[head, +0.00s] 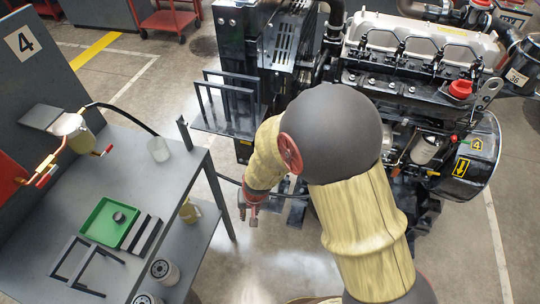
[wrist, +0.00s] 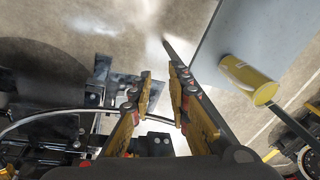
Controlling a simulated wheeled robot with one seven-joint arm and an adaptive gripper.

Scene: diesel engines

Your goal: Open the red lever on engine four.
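Engine four (head: 425,75) stands at the right in the head view, with a yellow "4" tag (head: 476,144) on its lower right side. A small red lever-like part (head: 454,139) shows beside the tag; its exact position is too small to tell. My gripper (head: 250,208) hangs over the floor between the workbench and the engine, well to the left of the tag. In the wrist view my gripper (wrist: 160,72) is open, with nothing between its fingers. My arm covers part of the engine's lower left side.
A grey workbench (head: 125,170) at left carries a green tray (head: 103,222), black brackets and a clear cup. A yellow cylinder (wrist: 248,80) shows near my gripper in the wrist view. A red cap (head: 460,89) tops the engine. A dark hose runs from bench to engine.

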